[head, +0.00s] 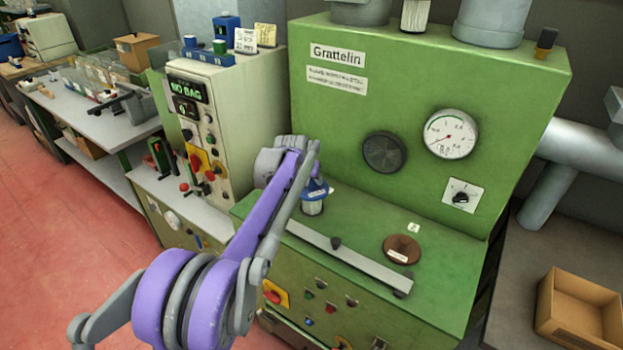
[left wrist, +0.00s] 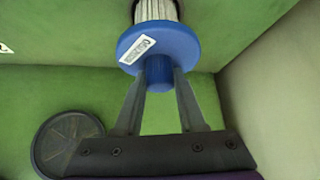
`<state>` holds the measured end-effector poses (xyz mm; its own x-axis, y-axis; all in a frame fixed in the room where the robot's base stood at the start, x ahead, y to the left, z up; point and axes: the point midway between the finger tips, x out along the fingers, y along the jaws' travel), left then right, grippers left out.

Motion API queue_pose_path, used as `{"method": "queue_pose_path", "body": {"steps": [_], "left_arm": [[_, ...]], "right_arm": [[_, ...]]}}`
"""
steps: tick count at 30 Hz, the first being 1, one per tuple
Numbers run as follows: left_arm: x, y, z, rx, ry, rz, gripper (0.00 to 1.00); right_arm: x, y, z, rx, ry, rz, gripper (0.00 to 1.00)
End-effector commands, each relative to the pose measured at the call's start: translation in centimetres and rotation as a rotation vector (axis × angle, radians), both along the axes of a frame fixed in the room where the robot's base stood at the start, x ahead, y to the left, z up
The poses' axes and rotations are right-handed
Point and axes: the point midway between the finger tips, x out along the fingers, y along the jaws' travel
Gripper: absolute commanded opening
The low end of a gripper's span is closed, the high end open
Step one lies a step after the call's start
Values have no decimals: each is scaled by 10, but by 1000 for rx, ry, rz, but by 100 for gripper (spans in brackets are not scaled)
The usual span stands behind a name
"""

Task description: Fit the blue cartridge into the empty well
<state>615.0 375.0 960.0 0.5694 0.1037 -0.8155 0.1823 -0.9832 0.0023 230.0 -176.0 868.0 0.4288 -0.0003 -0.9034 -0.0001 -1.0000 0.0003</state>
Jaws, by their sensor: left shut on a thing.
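The blue cartridge (head: 313,195) has a blue flanged cap with a white label and a pale pleated body. It is upright over the left part of the green machine's ledge. My left gripper (head: 316,178) is shut on the cap's knob; the left wrist view shows both fingertips (left wrist: 159,75) against the knob of the cartridge (left wrist: 143,44). A dark edge shows around the body at the top of that view, perhaps the well's opening; I cannot tell whether the body has entered it. A brown capped round piece (head: 402,249) with a white label sits in the ledge, right of the cartridge. My right gripper is not in view.
A pale rail (head: 345,257) runs along the ledge's front. The machine's tall back panel (head: 350,110) carries a dark round grille (head: 384,151), a gauge (head: 449,134) and a knob. A control cabinet (head: 205,125) stands close on the left. A cardboard box (head: 580,312) is at lower right.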

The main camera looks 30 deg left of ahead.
Motion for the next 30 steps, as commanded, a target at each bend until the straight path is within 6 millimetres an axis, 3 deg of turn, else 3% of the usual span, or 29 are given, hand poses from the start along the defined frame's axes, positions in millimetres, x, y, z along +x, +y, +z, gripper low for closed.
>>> {"method": "queue_pose_path", "body": {"steps": [30], "left_arm": [[0, 0, -15, 0, -1, 0, 0]], "right_arm": [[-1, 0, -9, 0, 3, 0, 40]]}}
